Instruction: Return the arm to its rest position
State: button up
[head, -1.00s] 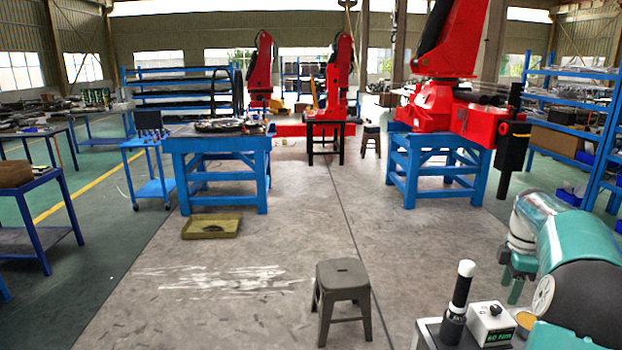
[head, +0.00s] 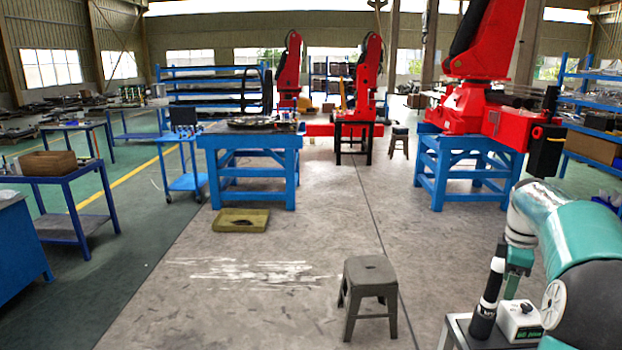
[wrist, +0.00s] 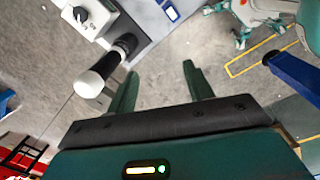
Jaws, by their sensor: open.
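My arm, teal and grey, is at the lower right of the head view. My gripper (head: 516,266) hangs beside a black cylinder with a white top (head: 490,297), close to the white box with a black knob (head: 519,319). In the wrist view my gripper (wrist: 158,85) has its two green fingers spread apart, with only floor between them. The cylinder (wrist: 106,68) there is just left of the fingers, and the white box (wrist: 86,18) is at the upper left. Whether a finger touches the cylinder is unclear.
A grey stool (head: 370,290) stands on the floor ahead. Blue workbenches (head: 252,142) and a blue stand (head: 468,165) bearing a red crane arm (head: 480,50) are farther back. A tray (head: 240,220) lies on the floor.

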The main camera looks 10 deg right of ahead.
jog(key=s+a+r+m+t+h, duration=0.1)
jog(key=s+a+r+m, duration=0.15)
jog(key=a, duration=1.05)
jog(key=s+a+r+m+t, duration=0.1)
jog(key=a+r+m, duration=0.15)
jog(key=a, duration=0.95)
jog(key=s+a+f+m+t+y, duration=0.1)
jog(key=s+a+f+m, duration=0.1)
jog(key=s+a, duration=0.4)
jog(key=s+a+f+m+t, duration=0.2)
jog(key=s+a+m, duration=0.1)
jog(key=s+a, duration=0.4)
jog(key=shift+s+a+f+y, duration=0.15)
jog(key=shift+a+f+y, duration=0.2)
jog(key=shift+a, duration=0.5)
